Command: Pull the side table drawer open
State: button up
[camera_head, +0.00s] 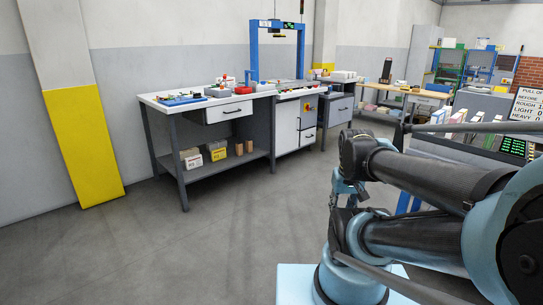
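The side table (158,101) stands against the grey and white wall, left of the picture's middle. A dark bar handle (231,111) is on the drawer front. My arm is folded in the right foreground. What looks like my gripper (346,190) is small and partly hidden by my own arm links, well apart from the drawer and nearer the camera. I cannot make out its fingers or whether it holds anything.
A white cabinet with drawers (285,130) adjoins the table's right side, under a blue frame (254,50). Several small boxes (216,150) stand on the lower shelf. A yellow-based pillar (85,150) is at left. Grey floor (180,245) lies clear before the table.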

aim_at(219, 113)
jog(key=u, duration=0.1)
jog(key=i, duration=1.45)
jog(key=u, duration=0.45)
jog(key=i, duration=1.65)
jog(key=u, duration=0.35)
